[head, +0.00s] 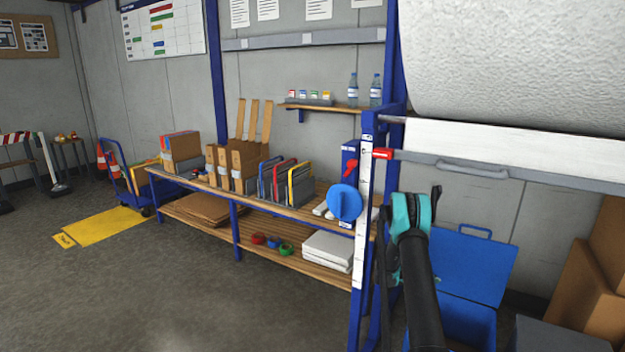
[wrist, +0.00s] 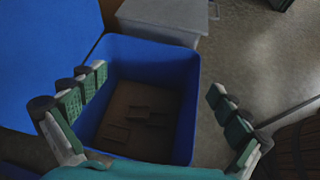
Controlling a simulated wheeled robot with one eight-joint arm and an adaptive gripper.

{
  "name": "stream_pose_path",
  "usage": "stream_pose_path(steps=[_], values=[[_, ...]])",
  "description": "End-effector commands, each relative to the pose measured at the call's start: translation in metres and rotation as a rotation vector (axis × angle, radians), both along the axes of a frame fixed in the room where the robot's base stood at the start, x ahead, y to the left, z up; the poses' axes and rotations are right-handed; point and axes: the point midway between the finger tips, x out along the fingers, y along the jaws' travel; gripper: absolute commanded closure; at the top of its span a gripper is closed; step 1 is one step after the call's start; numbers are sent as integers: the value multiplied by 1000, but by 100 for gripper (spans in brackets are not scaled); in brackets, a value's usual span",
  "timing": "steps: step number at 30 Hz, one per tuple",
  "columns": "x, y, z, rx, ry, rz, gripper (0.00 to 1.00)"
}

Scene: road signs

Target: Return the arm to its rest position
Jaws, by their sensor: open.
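My gripper (wrist: 157,81) is open and empty in the wrist view, with its two green-padded fingers spread wide apart. It is over an open blue box (wrist: 184,112), whose dark floor holds a few flat brown shapes that I cannot make out. In the head view my dark arm with its teal part rises at the lower right, in front of the blue box (head: 470,322); the fingertips are not clear there. The box's blue lid (head: 470,262) stands open against the wall side.
A long wooden bench (head: 235,198) with folders and cartons runs along the wall. A blue-framed post (head: 364,230) stands just left of my arm, and a large white roll (head: 520,65) hangs above. Cardboard boxes (head: 592,290) are at right.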

Motion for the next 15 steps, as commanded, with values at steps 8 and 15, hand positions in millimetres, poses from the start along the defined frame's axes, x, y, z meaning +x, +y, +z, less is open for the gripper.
stream_pose_path(steps=[8,15], values=[[-6,24,57,72,-169,-6,0],[-26,57,110,165,-358,-42,0]])
